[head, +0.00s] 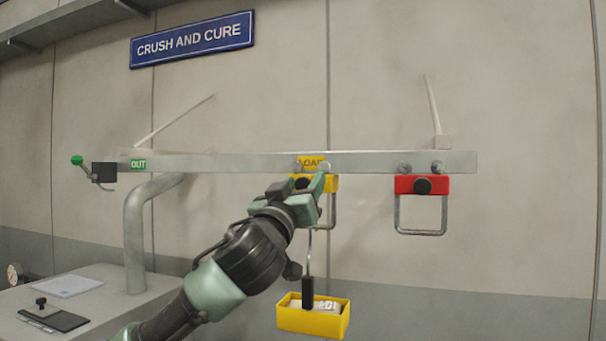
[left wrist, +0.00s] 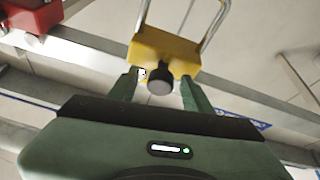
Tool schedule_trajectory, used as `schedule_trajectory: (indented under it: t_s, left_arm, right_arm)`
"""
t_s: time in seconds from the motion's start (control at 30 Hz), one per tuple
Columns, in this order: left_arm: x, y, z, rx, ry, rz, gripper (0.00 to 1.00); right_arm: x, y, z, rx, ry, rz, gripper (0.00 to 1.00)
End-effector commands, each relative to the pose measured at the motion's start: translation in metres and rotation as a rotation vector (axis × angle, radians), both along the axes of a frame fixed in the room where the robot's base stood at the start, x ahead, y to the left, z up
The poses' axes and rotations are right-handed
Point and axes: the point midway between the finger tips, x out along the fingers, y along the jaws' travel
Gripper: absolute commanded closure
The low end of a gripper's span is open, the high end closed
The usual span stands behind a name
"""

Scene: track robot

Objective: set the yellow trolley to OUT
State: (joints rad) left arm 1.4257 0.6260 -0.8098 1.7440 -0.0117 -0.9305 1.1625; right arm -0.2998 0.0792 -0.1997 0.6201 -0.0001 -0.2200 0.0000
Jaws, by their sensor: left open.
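The yellow trolley (head: 331,183) hangs from the grey rail (head: 230,162) below the yellow LOAD sign (head: 312,161). A yellow tray (head: 312,321) with a pale labelled item in it hangs beneath. The green OUT sign (head: 138,164) is near the rail's left end. My left gripper (head: 313,185) is in front of the trolley and partly hides it. In the left wrist view its open fingers (left wrist: 158,76) stand on either side of the trolley's black knob (left wrist: 160,81), below the yellow body (left wrist: 165,48). I cannot tell whether they touch it. My right gripper is not in view.
A red trolley (head: 405,185) hangs on the rail to the right. The rail between LOAD and OUT holds no other trolley. A green-knobbed lever (head: 77,160) is at the rail's left end. A bent grey pipe (head: 135,235) rises from the bench (head: 105,305) at left.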

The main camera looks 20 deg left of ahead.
Motion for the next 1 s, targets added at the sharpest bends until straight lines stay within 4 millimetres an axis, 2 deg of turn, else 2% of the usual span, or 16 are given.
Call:
schedule_trajectory:
  t_s: [0.27, 0.3, 0.47, 1.0]
  left_arm:
    - [0.0027, -0.0001, 0.0002, 0.0, 0.0, 0.0, 0.5]
    - [0.0027, -0.0001, 0.0002, 0.0, 0.0, 0.0, 0.56]
    - [0.0026, -0.0001, 0.0002, 0.0, 0.0, 0.0, 1.0]
    - [0.0025, -0.0002, 0.0, 0.0, 0.0, 0.0, 1.0]
  right_arm:
    - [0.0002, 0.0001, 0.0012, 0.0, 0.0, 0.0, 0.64]
    - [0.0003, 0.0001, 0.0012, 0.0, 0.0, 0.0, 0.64]
    - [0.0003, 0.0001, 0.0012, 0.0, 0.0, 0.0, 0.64]
    - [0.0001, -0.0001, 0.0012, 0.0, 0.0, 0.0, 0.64]
